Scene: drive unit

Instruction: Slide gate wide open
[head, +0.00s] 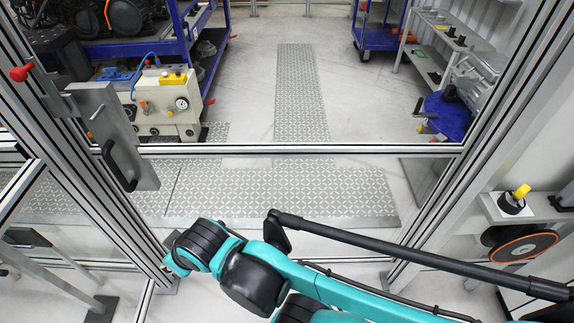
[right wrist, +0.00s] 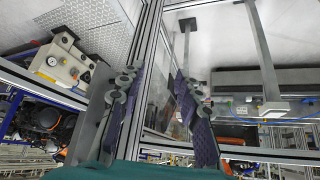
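The aluminium-framed gate shows in the head view, with a crossbar (head: 290,150) spanning the width between the left and right posts. A grey plate (head: 115,130) with a black handle (head: 122,165) is at the left post, below a red knob (head: 20,73). My right arm comes from the lower right, its wrist low by the left post; its fingers cannot be made out there. In the right wrist view my right gripper (right wrist: 158,84) is open, with aluminium profile (right wrist: 150,50) visible between its fingers. Contact cannot be told. My left gripper is not in view.
Behind the crossbar are a beige machine with a gauge (head: 165,103), a blue rack (head: 195,40) and a blue cart (head: 380,25). Patterned floor plates (head: 290,190) lie across the opening. A long black bar (head: 400,250) runs above my arm. A shelf (head: 500,205) stands right.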

